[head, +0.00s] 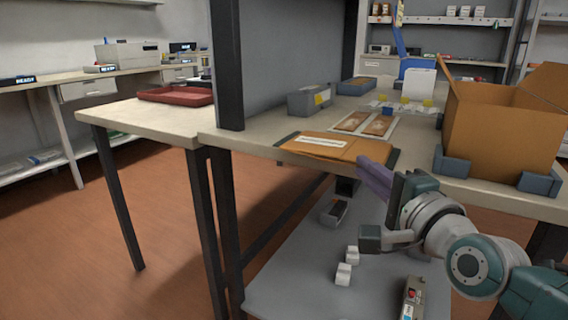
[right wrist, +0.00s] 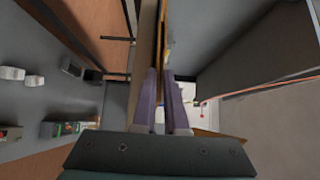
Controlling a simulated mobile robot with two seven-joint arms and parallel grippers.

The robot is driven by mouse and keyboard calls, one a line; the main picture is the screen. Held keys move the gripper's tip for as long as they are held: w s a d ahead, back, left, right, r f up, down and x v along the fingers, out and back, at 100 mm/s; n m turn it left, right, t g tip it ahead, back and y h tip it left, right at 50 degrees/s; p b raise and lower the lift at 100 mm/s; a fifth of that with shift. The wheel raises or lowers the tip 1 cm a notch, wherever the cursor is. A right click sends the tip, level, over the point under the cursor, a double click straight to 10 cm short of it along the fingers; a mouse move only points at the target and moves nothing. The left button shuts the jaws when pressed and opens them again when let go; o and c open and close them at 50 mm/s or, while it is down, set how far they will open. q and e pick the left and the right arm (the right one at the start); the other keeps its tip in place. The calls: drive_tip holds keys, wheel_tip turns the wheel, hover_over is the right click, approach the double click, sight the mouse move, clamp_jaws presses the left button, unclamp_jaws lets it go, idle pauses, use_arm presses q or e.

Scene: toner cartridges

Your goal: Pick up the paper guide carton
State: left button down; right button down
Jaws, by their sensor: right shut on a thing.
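The flat brown carton (head: 335,148) with a white label lies at the front edge of the table, over a dark flat base. I take it to be the paper guide carton. My right gripper (head: 374,176) is at its right front corner, with purple fingers shut on its edge. In the right wrist view, the fingers (right wrist: 164,98) stand on either side of a thin brown edge of the carton (right wrist: 162,45). The fingers hide the gripped part. My left gripper is not in view.
A large open cardboard box (head: 505,128) stands right of the gripper, with blue-grey blocks at its corners. Behind the carton are a flat tray with brown panels (head: 365,124) and a grey box (head: 309,100). A lower shelf (head: 300,285) holds several small items.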

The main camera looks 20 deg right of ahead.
drive_tip(key=shift+r, duration=0.1)
wheel_tip(320, 180, up, 2)
drive_tip(key=shift+r+p, duration=0.15)
drive_tip(key=shift+p, duration=1.05)
drive_tip(key=s+r+p, duration=0.2)
drive_tip(key=s+p, duration=0.3)
drive_tip(key=s, duration=0.2)
drive_tip(key=s+a+r+p, duration=0.1)
drive_tip(key=s+r+p, duration=0.2)
drive_tip(key=s+p, duration=0.2)
drive_tip(key=shift+s, duration=1)
